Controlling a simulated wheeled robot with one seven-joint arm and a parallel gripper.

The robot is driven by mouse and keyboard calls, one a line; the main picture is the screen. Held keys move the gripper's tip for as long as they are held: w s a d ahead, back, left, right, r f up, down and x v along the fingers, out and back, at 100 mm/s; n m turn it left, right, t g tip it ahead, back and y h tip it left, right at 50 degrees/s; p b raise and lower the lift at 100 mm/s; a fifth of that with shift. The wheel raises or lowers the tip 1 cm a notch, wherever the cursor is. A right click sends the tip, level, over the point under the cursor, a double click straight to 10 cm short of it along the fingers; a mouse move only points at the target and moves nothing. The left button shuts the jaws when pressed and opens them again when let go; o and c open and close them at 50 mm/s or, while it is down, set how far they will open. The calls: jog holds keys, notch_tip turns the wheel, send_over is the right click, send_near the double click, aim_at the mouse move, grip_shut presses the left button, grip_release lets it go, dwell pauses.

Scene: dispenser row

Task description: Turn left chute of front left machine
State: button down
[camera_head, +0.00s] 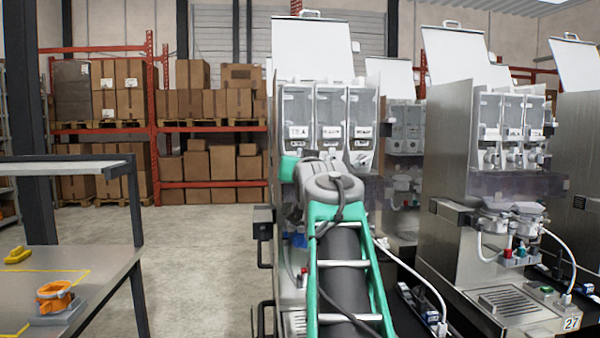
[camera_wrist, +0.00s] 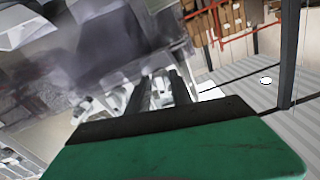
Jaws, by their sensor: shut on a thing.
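The front left machine (camera_head: 311,50) stands in the middle of the head view, with its lid raised. It has three clear canisters (camera_head: 331,105) side by side with labels. My arm covers the front below them, so the left chute is hidden in the head view. In the wrist view my gripper (camera_wrist: 160,82) has two dark fingers reaching to the machine's front. They are shut on a small pale part (camera_wrist: 159,86) between them, which appears to be the left chute. Its turn angle cannot be told.
A similar machine (camera_head: 450,130) stands to the right, with a drip grille and a white hose. A metal table (camera_head: 105,270) at the left holds an orange part (camera_head: 54,296). Red racks with cardboard boxes (camera_head: 197,103) stand behind. The floor (camera_head: 190,240) between is clear.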

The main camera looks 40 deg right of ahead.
jog(key=shift+n+b, duration=0.35)
jog(key=shift+n, duration=0.55)
jog(key=c, duration=1.5)
grip_release()
jog(key=shift+s, duration=0.15)
jog(key=b+v, duration=0.1)
jog(key=v, duration=0.6)
jog(key=shift+s+a, duration=0.2)
jog(key=shift+a, duration=0.05)
